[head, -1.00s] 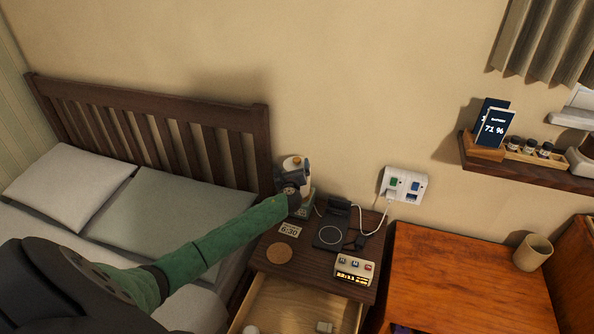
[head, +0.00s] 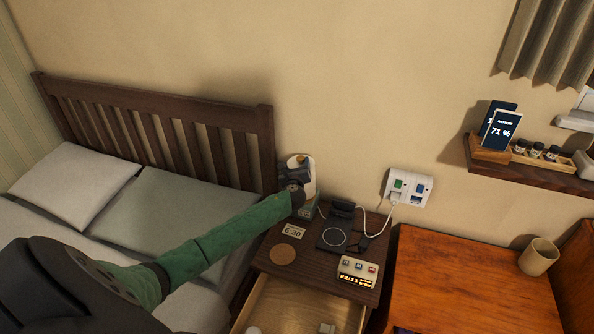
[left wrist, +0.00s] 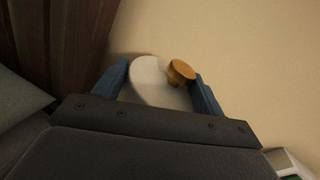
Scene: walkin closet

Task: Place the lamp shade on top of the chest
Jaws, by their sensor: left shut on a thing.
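The lamp shade (head: 311,176) is a pale, rounded piece with a wooden knob on top. My left gripper (head: 300,172) is shut on it, above the back left corner of the nightstand. In the left wrist view the shade (left wrist: 150,80) sits between the two blue fingers (left wrist: 160,88). A grey-green lamp base (head: 306,208) shows partly below; my gripper hides whether shade and base touch. My right gripper is not in view.
A beige cup (head: 538,256) stands on the chest. A white cable runs to the wall socket (head: 410,187). A shelf (head: 530,175) is above right.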

